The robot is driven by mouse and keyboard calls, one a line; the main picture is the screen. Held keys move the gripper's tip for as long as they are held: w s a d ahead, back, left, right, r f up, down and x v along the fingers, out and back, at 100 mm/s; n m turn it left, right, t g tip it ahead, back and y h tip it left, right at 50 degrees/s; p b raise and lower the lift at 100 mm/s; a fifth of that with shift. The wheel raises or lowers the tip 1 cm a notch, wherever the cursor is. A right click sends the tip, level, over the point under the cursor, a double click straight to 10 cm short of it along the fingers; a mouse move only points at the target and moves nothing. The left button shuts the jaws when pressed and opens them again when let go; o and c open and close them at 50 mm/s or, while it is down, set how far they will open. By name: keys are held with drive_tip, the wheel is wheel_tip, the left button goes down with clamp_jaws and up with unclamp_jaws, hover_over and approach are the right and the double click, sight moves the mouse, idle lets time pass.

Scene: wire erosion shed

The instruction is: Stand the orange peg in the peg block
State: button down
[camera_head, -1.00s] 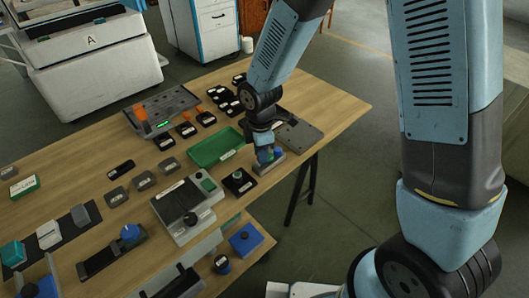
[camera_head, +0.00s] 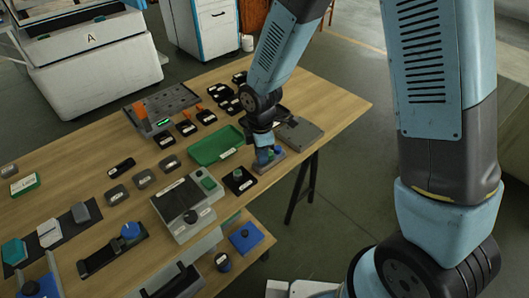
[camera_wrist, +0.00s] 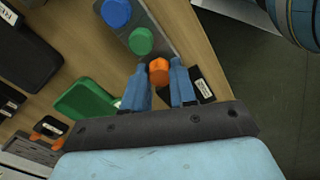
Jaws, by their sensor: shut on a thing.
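The orange peg (camera_wrist: 158,72) is between the two blue fingers of my gripper (camera_wrist: 161,84) in the wrist view, and the gripper is shut on it. The grey peg block (camera_wrist: 158,37) lies just beyond the fingertips. A blue peg (camera_wrist: 116,12) and a green peg (camera_wrist: 140,41) stand in it, and the orange peg lines up with them at the block's near end. How deep the orange peg sits, or whether it touches the block, cannot be told. In the head view my gripper (camera_head: 264,157) is at the peg block (camera_head: 266,167), where the orange peg is hidden.
A grey plate (camera_head: 303,134) lies behind on the right. The table's right edge is near the block.

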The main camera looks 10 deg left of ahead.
drive_tip(key=shift+f, duration=0.7)
idle(0.5)
drive_tip(key=c, duration=0.8)
unclamp_jaws()
drive_tip(key=shift+r, duration=0.15)
drive_tip(key=shift+r, duration=3.35)
